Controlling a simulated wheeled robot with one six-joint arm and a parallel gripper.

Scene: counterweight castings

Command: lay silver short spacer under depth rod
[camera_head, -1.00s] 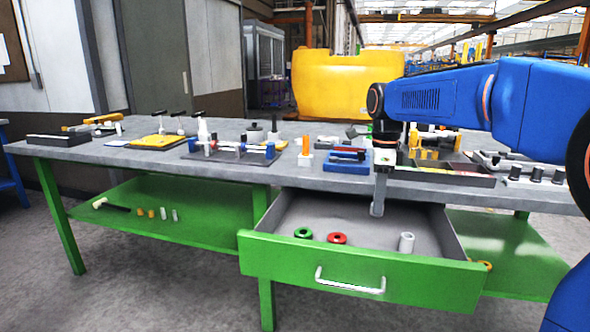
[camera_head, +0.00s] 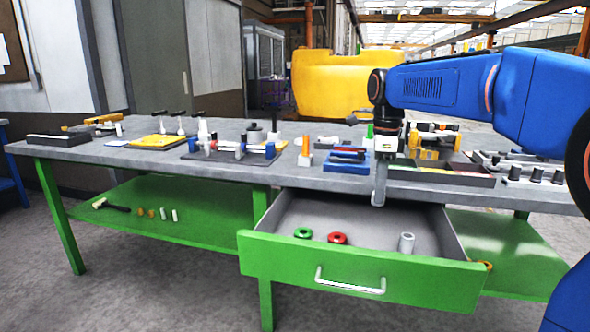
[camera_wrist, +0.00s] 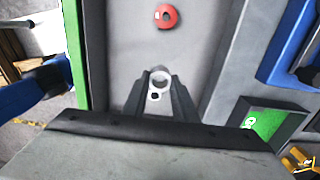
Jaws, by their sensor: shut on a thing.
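My gripper (camera_head: 378,198) hangs over the back part of the open drawer, clear of the drawer floor. In the wrist view its fingers (camera_wrist: 160,82) are closed around a small silver ring-shaped piece (camera_wrist: 155,96), which looks like the short spacer. A pale ring (camera_wrist: 160,77) shows just beyond it between the fingertips; I cannot tell whether it is part of the held piece. A silver cylinder (camera_head: 407,242) stands in the drawer to the right. I cannot pick out the depth rod with certainty among the bench fixtures.
The green-fronted drawer (camera_head: 360,277) holds a green ring (camera_head: 303,233) and a red ring (camera_head: 337,238). On the grey bench (camera_head: 100,152) are a dark fixture plate with uprights, a blue tray (camera_head: 345,167), a small orange-topped block (camera_head: 305,152) and several tools.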

